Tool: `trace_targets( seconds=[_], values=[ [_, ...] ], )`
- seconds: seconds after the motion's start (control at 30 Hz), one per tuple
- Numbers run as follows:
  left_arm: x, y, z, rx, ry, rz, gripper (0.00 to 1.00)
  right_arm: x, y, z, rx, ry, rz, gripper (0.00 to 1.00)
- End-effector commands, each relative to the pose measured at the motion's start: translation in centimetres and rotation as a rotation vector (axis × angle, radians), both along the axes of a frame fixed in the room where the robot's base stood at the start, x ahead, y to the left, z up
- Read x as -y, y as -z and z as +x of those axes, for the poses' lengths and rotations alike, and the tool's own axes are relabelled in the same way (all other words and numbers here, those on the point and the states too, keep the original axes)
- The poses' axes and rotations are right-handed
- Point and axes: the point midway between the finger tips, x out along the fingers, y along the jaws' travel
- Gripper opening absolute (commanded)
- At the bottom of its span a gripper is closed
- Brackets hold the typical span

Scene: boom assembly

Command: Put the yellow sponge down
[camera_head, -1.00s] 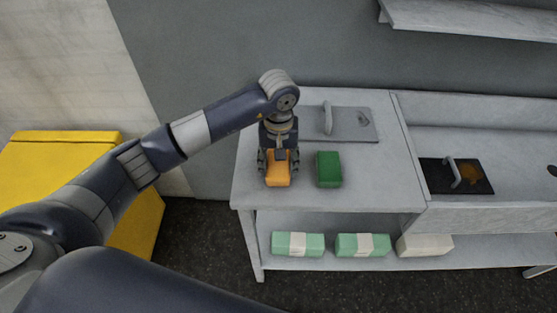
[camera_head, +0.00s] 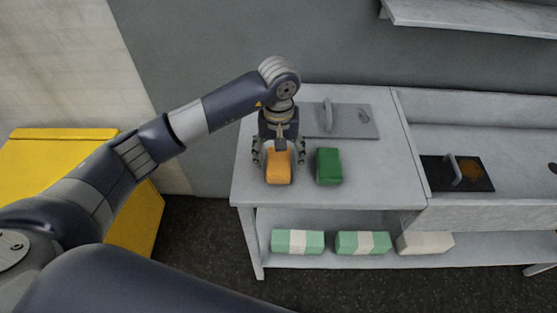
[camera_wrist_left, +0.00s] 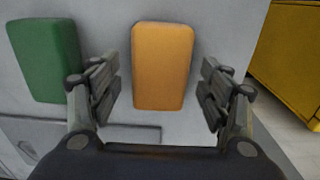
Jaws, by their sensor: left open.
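The yellow sponge (camera_head: 279,167), orange-yellow in these pictures, lies on the grey table top near its left end. It also shows in the left wrist view (camera_wrist_left: 162,66), between my open fingers with a gap on each side. My left gripper (camera_head: 279,160) is above the sponge, its two fingers spread apart and not touching it. It also shows in the left wrist view (camera_wrist_left: 160,95). My right gripper is not in view.
A green sponge (camera_head: 328,167) lies just right of the yellow one. A grey plate with a handle (camera_head: 352,121) lies behind them. A dark plate with a brown stain (camera_head: 470,174) is in the basin at right. Wrapped packs (camera_head: 298,242) lie on the lower shelf.

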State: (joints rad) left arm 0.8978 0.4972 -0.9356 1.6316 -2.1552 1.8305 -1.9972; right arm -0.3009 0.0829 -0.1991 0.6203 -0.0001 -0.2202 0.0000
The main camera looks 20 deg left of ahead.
Motion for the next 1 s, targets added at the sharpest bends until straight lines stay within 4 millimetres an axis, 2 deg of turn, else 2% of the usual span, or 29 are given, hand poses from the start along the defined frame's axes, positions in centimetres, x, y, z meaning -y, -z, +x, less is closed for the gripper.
trace_targets(
  seconds=[0.03,0.3,0.5,0.7,1.0],
  values=[
    [-0.1,-0.8,0.1,0.006,0.002,0.002,0.71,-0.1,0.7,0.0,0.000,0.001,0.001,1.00],
    [0.0,-6.5,0.1,0.005,0.001,0.000,0.71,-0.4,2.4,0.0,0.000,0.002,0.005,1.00],
    [0.0,-9.2,0.0,0.002,0.001,0.002,0.71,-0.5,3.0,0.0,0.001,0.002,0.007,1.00],
    [0.0,-10.1,0.0,-0.001,0.000,0.001,0.71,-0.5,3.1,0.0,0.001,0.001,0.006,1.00],
    [0.0,-10.1,0.0,-0.001,0.000,0.001,0.71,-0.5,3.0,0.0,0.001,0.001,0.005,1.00]
  ],
)
